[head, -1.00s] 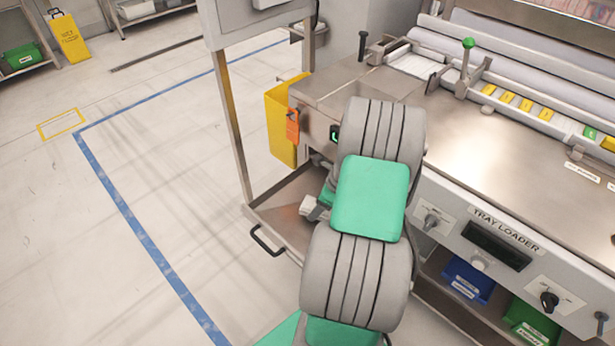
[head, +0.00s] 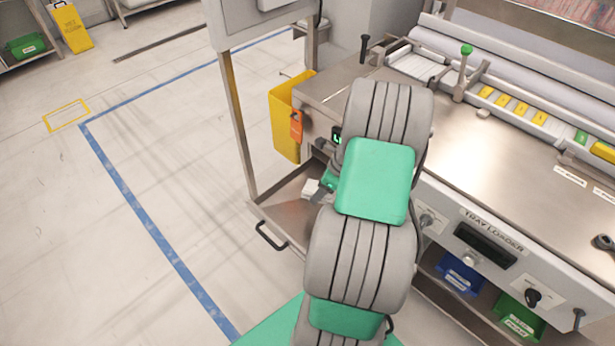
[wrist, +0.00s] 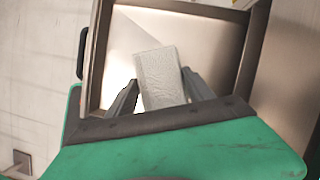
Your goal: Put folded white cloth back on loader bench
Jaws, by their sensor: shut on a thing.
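The folded white cloth (wrist: 158,75) shows in the wrist view as a pale block between the two fingers of my gripper (wrist: 160,90), which is shut on it. In the head view the cloth (head: 310,188) is a small pale patch beside my gripper, over the open steel tray or drawer (head: 272,208) at the bench's left end. My arm hides most of the gripper there. The loader bench (head: 490,135) has a bare steel top to the right of and above the gripper. I cannot tell whether the cloth touches the tray floor.
A yellow bin (head: 285,118) hangs at the bench's left end, beside an upright post (head: 238,125). A green-knobbed lever (head: 465,60) and yellow tabs line the bench's back. Blue (head: 460,272) and green (head: 520,312) bins sit under the bench.

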